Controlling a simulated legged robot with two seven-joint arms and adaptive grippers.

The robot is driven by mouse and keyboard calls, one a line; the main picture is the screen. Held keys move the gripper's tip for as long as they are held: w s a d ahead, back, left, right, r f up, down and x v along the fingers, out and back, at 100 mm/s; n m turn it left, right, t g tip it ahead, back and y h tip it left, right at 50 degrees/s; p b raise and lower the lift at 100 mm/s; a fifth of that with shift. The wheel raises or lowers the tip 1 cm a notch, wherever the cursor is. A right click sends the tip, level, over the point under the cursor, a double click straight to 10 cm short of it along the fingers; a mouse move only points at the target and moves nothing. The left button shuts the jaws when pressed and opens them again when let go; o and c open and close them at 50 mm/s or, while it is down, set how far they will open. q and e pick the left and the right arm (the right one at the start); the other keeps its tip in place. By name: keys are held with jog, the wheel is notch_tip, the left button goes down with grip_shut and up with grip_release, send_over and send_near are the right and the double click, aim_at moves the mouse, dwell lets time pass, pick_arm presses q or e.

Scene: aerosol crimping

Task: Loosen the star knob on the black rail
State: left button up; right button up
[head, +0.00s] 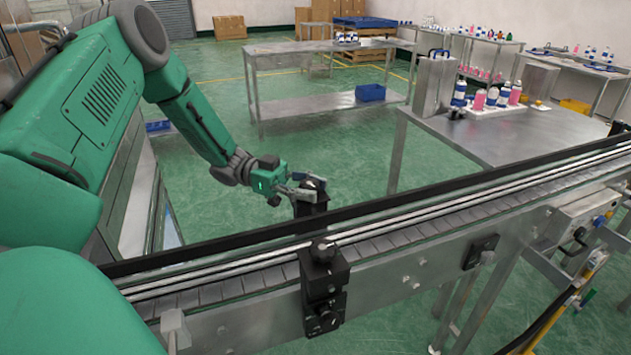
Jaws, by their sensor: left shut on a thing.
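The black rail (223,243) runs along the far side of the conveyor, rising to the right. A black bracket (311,208) stands on it, with a dark star knob (315,184) on top. My left gripper (308,186) reaches in from the left, and its grey fingers are shut on this knob, partly hiding it. A second dark knob (322,250) sits on a black bracket (325,275) at the near side of the conveyor, apart from the gripper. My right gripper is not in view.
The slatted conveyor (404,244) crosses the foreground. Behind it, a steel table (520,135) at right holds pink and blue-white bottles (478,100) and a metal box machine (434,85). A control box (585,222) hangs at the right. Green floor (340,130) is open behind the gripper.

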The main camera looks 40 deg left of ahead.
pick_arm(q)
jog(key=n+t+p, duration=0.1)
jog(key=t+y, duration=0.1)
jog(key=shift+a+r+n+t+p, duration=0.15)
jog(key=shift+r+n+t+p, duration=0.15)
jog(key=shift+n+p, duration=0.1)
jog(key=n+t+y+p, duration=0.1)
jog(key=n+t+y, duration=0.1)
jog(key=t, duration=0.1)
jog(key=shift+f+n+t+p, duration=0.1)
jog(key=shift+n+t+p, duration=0.3)
jog(key=n+t+y, duration=0.2)
jog(key=y, duration=0.1)
jog(key=shift+f+t+p, duration=0.15)
jog(key=shift+t+p, duration=0.15)
jog(key=shift+a+f+n+t+y, duration=0.15)
jog(key=shift+n+t+y, duration=0.95)
jog(key=shift+n+y, duration=0.65)
jog(key=shift+y, duration=0.35)
